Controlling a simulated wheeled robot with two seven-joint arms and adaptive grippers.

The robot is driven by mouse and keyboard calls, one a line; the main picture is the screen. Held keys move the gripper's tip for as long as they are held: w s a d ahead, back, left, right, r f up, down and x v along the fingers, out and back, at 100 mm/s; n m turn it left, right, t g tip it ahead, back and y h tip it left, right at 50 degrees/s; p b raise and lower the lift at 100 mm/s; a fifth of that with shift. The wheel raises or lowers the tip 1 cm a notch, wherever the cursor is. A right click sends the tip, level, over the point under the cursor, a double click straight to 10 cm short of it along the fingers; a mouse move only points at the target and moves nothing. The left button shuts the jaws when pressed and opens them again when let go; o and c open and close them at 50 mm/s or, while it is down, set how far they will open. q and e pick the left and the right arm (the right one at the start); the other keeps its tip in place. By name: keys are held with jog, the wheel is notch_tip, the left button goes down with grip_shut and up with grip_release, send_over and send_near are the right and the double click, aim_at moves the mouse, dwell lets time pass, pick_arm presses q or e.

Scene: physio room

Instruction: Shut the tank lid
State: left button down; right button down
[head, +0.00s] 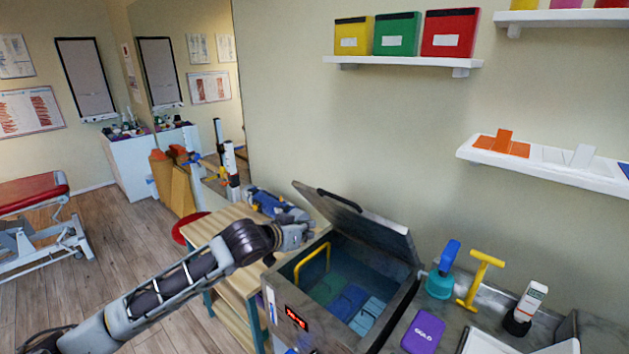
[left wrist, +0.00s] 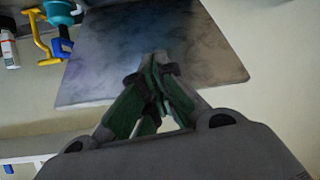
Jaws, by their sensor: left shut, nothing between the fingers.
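The tank (head: 290,270) is a grey box with a red display on its front and blue and green packs inside. Its lid (head: 375,225) is hinged at the back and stands open, tilted up, with a dark handle (head: 338,199) along its upper edge. My left gripper (head: 306,231) is shut and empty, beside the lid's left side and above the tank's left rim. In the left wrist view the shut fingertips (left wrist: 153,60) point at the grey lid panel (left wrist: 150,45); I cannot tell whether they touch it. My right gripper is not in view.
A yellow bar (head: 312,262) stands at the tank's left inner side. A teal and blue bottle (head: 441,275), a yellow T-shaped tool (head: 478,280) and a purple pack (head: 423,333) are on the counter at right. A wooden trolley (head: 225,225) stands left. Wall shelves hang above.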

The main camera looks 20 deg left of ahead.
pick_arm(q)
jog(key=w+a+r+t, duration=0.1)
jog(key=w+a+r, duration=0.1)
jog(key=r, duration=0.5)
jog(key=w+a+r+n+t, duration=0.1)
jog(key=w+a+r, duration=0.1)
jog(key=r, duration=0.6)
jog(key=shift+a+t+h, duration=0.3)
jog(key=shift+a+h, duration=0.1)
jog(key=shift+a, duration=0.2)
jog(key=shift+w, duration=0.2)
jog(key=w+d+f+p, duration=0.3)
jog(key=w+f+p, duration=0.1)
jog(key=w, duration=0.3)
jog(key=shift+f, duration=0.65)
jog(key=shift+a+f, duration=0.1)
jog(key=shift+f, duration=0.1)
